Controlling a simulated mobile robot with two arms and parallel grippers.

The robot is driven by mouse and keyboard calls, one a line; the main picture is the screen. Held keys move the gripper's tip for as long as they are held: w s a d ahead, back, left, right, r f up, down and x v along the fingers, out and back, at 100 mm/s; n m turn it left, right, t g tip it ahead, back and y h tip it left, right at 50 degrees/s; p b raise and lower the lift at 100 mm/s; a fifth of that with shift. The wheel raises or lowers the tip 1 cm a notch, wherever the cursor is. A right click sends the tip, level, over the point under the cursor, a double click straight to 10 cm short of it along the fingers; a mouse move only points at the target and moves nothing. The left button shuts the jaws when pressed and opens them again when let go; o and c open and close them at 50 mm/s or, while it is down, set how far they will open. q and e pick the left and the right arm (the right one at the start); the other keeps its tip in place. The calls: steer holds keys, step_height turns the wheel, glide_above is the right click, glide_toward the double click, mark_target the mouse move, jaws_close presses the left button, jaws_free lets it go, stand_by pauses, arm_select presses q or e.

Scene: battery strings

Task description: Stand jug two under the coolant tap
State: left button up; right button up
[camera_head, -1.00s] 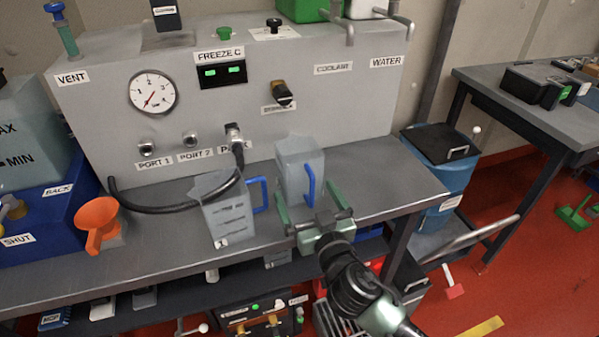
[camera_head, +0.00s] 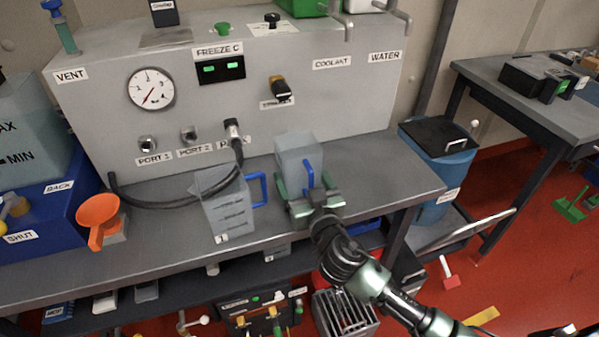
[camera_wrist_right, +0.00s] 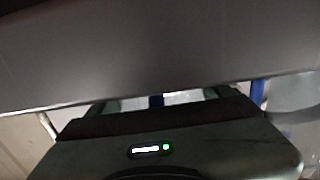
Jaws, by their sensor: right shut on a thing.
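Two translucent grey jugs with blue handles stand on the bench. The right jug (camera_head: 297,152) is in front of the machine, left of and below the coolant tap (camera_head: 349,27). My right gripper (camera_head: 309,193) is shut on its blue handle (camera_head: 309,172) and hides its lower part. The left jug (camera_head: 226,206) stands apart, nearer the hose. My left gripper is not in view.
A black hose (camera_head: 165,203) runs from a port to the bench left of the jugs. The water tap (camera_head: 402,20) is right of the coolant tap. The bench top (camera_head: 375,180) right of the held jug is clear.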

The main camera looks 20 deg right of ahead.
steer(key=shift+r, duration=0.25)
step_height(320, 180, up, 18)
steer(key=p, duration=0.3)
glide_above(309, 167)
steer(key=w, duration=0.6)
steer(key=s+f, duration=0.6)
steer(key=s+d+f, duration=0.1)
steer(key=s+f, duration=0.3)
steer(key=s, duration=0.4)
steer(key=s+f, duration=0.5)
steer(key=s, duration=0.3)
steer(key=shift+s+d+h, duration=0.3)
steer(key=shift+s+d, duration=0.05)
steer(key=shift+d, duration=0.05)
